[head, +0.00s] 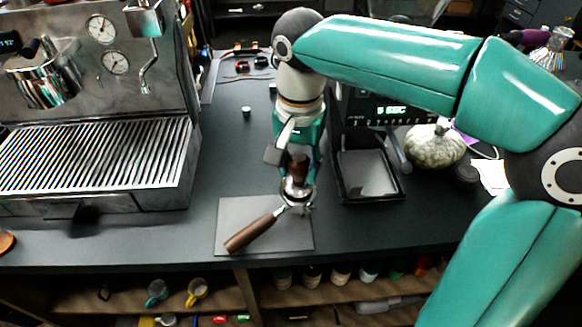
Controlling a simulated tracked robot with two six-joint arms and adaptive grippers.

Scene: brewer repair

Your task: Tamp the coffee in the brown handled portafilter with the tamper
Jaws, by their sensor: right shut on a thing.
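The brown handled portafilter (257,228) lies on a grey mat (236,211) near the counter's front edge. Its handle points to the lower left and its basket is at the right end. The tamper (299,168), with a dark brown handle, stands upright over the basket. Its metal base is at or in the basket; I cannot tell how deep. My right gripper (290,158) is shut on the tamper's handle, reaching down from behind it. The coffee in the basket is hidden by the tamper. My left gripper is not in view.
An espresso machine (105,110) with a drip grate stands at the left. A grinder with a lit display (390,110) and black tray (367,176) is right of the mat. Shelves with cups lie below the counter.

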